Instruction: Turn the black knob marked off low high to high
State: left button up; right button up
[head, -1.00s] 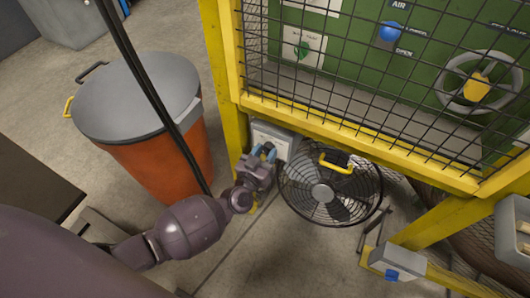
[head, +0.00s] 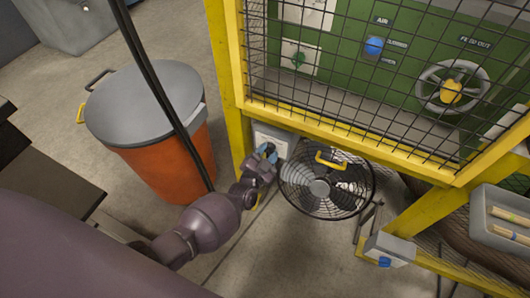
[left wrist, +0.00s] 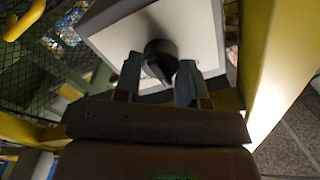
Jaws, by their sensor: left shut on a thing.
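The black knob (left wrist: 160,58) sits on the face of a light grey box (left wrist: 110,32), seen in the left wrist view. In the head view the same box (head: 272,137) is fixed low beside the yellow post. My left gripper (left wrist: 160,75) is shut on the knob, with one blue-grey finger on each side of it. My left gripper also shows at the box in the head view (head: 267,152), where it hides the knob. I cannot read the off, low and high marks or tell the pointer's setting. My right gripper is not in view.
A black wire fan (head: 326,186) with a yellow handle stands close right of my gripper. A yellow mesh guard (head: 240,75) rises behind. An orange bin with grey lid (head: 155,150) stands at left. A grey box with a blue knob (head: 388,250) is at lower right.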

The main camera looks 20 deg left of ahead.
pick_arm(q)
jog(key=m, duration=0.4)
jog(key=shift+m+p, duration=0.3)
jog(key=shift+p, duration=0.05)
jog(key=shift+f+m, duration=0.1)
jog(key=shift+m, duration=2.4)
jog(key=o, duration=0.9)
jog(key=shift+s, duration=0.1)
